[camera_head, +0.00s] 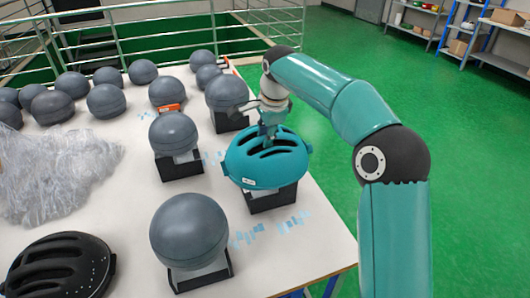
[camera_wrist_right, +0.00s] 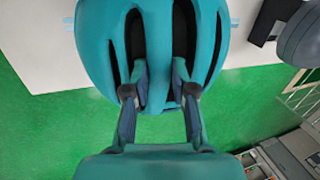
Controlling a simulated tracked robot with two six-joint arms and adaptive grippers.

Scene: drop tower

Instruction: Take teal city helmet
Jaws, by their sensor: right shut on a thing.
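The teal helmet (camera_head: 262,163) with dark vent slots sits over a black stand near the right edge of the white table. It fills the top of the right wrist view (camera_wrist_right: 158,40). My right gripper (camera_head: 268,138) reaches down onto the top of the helmet. In the wrist view its two fingers (camera_wrist_right: 160,88) are in the vent slots, on either side of a teal rib, shut on the helmet. My left gripper does not show in either view.
Several grey headforms (camera_head: 189,230) on black stands cover the white table (camera_head: 290,262). A black helmet (camera_head: 62,266) lies at the front left, and clear plastic wrap (camera_head: 60,170) at the left. Metal railings (camera_head: 150,30) stand behind. Green floor is free at the right.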

